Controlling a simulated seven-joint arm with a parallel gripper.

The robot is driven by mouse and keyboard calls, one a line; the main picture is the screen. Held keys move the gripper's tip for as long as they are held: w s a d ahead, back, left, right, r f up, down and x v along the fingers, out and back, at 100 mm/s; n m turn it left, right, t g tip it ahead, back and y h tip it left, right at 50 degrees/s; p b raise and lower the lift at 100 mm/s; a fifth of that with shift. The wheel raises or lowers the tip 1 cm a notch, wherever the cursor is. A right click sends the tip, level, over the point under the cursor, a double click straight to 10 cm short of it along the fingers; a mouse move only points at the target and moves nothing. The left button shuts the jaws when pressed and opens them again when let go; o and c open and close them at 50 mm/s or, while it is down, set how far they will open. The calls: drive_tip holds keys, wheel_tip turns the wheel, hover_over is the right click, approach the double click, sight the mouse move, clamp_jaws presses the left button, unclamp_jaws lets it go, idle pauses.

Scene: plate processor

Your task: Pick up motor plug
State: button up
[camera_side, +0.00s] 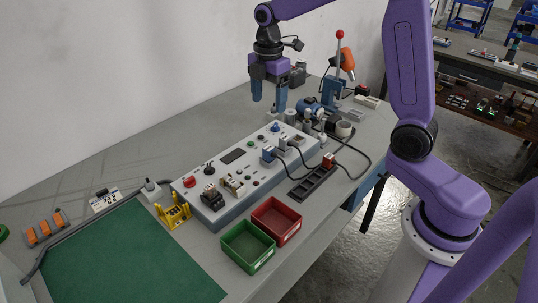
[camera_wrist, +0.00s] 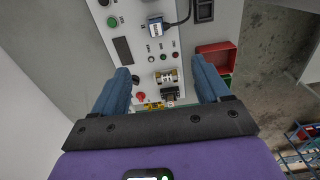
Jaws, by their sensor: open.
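My gripper (camera_side: 269,97) is open and empty, in the air above the far part of the control box (camera_side: 222,191). In the wrist view its two blue fingers (camera_wrist: 160,75) stand wide apart over the box panel (camera_wrist: 135,25). A blue-and-white plug (camera_side: 268,154) with a black cable sits on the box; a similar plug (camera_wrist: 156,26) shows in the wrist view, ahead of the fingers. Another plug (camera_side: 283,143) sits beside it. A red-topped plug (camera_side: 328,160) is at the black slotted strip (camera_side: 312,183). I cannot tell which one is the motor plug.
A red bin (camera_side: 276,220) and a green bin (camera_side: 247,246) stand in front of the box. A drill press (camera_side: 336,88) and a blue motor (camera_side: 308,107) stand behind, near my gripper. Loose black cables cross the right side. The green mat (camera_side: 120,262) is clear.

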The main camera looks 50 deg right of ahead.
hover_over(270, 149)
wheel_tip(270, 149, down, 12)
drive_tip(key=shift+w+f, duration=0.1)
drive_tip(key=shift+w, duration=0.05)
drive_tip(key=shift+s+f, duration=0.2)
drive_tip(key=shift+f, duration=2.45)
drive_tip(key=c, duration=1.1)
